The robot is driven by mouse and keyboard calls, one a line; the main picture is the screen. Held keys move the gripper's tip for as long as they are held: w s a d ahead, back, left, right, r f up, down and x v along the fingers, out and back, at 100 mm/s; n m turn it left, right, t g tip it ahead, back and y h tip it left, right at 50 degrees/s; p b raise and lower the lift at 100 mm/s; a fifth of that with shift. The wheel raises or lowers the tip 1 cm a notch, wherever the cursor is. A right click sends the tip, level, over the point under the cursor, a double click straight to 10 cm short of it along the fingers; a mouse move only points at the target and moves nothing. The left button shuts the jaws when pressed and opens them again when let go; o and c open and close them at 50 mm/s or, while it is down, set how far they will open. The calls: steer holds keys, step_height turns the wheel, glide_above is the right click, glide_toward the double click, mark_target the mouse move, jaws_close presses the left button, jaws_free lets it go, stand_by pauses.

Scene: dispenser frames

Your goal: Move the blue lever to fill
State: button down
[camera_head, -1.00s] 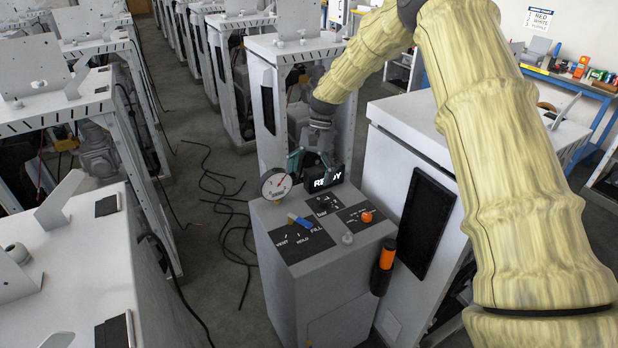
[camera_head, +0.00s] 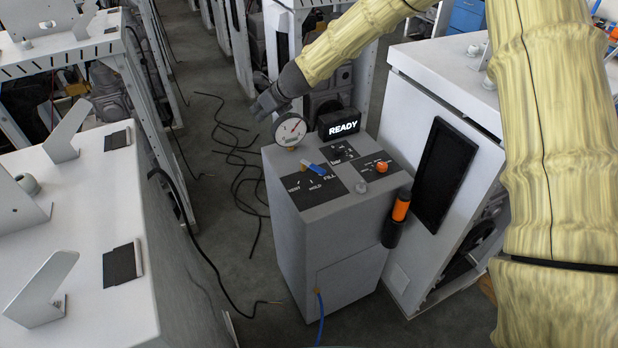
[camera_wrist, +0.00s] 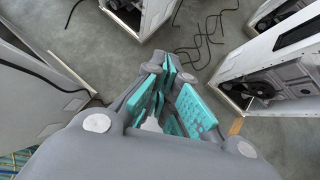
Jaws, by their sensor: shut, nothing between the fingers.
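The blue lever (camera_head: 315,168) lies on the black VENT, HOLD, FILL plate (camera_head: 310,193) on top of a grey dispenser cabinet (camera_head: 330,235). I cannot tell exactly which mark it points to. A round gauge (camera_head: 290,130) and a black display reading READY (camera_head: 340,124) stand at the cabinet's back edge. My gripper (camera_head: 262,108) is beyond and left of the gauge, apart from the lever. In the wrist view my gripper (camera_wrist: 168,72) has teal finger pads close together with nothing held. The lever does not show in the wrist view.
An orange knob (camera_head: 382,168) and a small grey knob (camera_head: 361,187) share the cabinet top. An orange-and-black handle (camera_head: 398,215) hangs on its right side. A white cabinet (camera_head: 440,90) stands close at the right. Black cables (camera_head: 240,170) lie on the open floor at the left.

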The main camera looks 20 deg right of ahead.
steer(key=s+d+f+m+g+h+b, duration=0.15)
steer(key=s+m+h, duration=0.35)
steer(key=s+m, duration=0.5)
steer(key=s+d+f+m+g+h+b, duration=0.1)
steer(key=s+d+m+g+h+b, duration=0.2)
steer(key=s+m, duration=0.75)
steer(key=shift+n+h, duration=0.5)
steer(key=shift+n, duration=0.45)
steer(key=p+x, duration=0.1)
steer(key=x, duration=0.2)
steer(key=s+p+x, duration=0.1)
steer(key=x, duration=0.2)
steer(key=p+x, duration=0.1)
steer(key=x, duration=0.2)
steer(key=shift+s+a+f, duration=0.2)
steer(key=shift+s+f, duration=0.15)
steer(key=shift+f, duration=0.2)
steer(key=shift+w+d+p, duration=0.7)
steer(key=shift+d, duration=0.2)
steer(key=shift+w+d, duration=0.3)
steer(key=shift+d, duration=0.25)
steer(key=shift+w+d+f+p, duration=0.15)
steer(key=shift+w+d+p, duration=0.05)
steer(key=shift+w+p, duration=0.1)
steer(key=shift+s, duration=0.1)
